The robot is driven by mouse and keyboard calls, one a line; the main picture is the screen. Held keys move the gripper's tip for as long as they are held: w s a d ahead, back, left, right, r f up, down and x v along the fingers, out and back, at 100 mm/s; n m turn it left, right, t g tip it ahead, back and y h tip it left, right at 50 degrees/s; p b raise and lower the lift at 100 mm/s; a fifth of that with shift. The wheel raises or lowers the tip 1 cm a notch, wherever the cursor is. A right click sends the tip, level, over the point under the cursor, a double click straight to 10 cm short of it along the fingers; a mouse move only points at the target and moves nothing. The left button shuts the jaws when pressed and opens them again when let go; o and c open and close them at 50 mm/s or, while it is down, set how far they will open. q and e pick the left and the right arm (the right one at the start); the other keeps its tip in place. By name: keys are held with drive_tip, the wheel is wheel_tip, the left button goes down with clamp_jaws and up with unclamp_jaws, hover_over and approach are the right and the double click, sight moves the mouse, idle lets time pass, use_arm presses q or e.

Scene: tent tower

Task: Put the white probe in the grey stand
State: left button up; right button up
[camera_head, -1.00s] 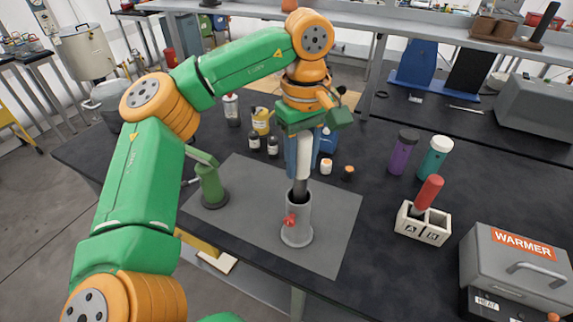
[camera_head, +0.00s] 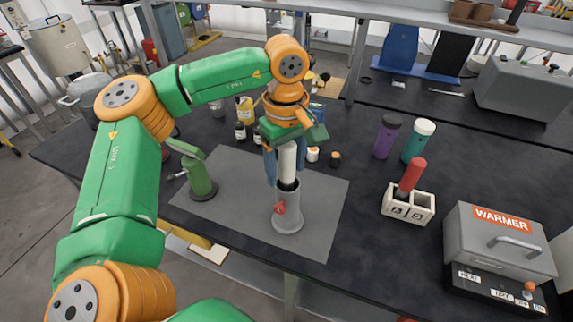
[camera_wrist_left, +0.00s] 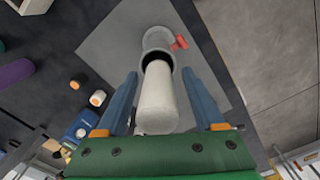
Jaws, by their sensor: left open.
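The white probe (camera_head: 287,160) stands roughly upright with its dark lower end in the mouth of the grey stand (camera_head: 288,211), which has a red knob on its side. In the left wrist view the probe (camera_wrist_left: 158,103) is between the blue fingers, and the stand (camera_wrist_left: 156,40) shows beyond it with its dark opening partly covered by the probe. My left gripper (camera_wrist_left: 160,104) is open around the probe, with a finger on each side. My right gripper is not in view.
The stand is on a grey mat (camera_head: 240,215). A green device (camera_head: 199,178) stands to its left. Small bottles and an orange-capped jar (camera_head: 335,158) are behind. A white block (camera_head: 408,205) with a red piece and a warmer (camera_head: 500,240) are to the right.

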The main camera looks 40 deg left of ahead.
use_arm(q)
wheel_tip(320, 180, up, 6)
drive_tip(key=shift+w+d+r, duration=0.1)
drive_tip(key=shift+r, duration=0.15)
wheel_tip(320, 180, up, 6)
drive_tip(key=shift+f+p, duration=0.1)
drive_tip(key=shift+p, duration=0.85)
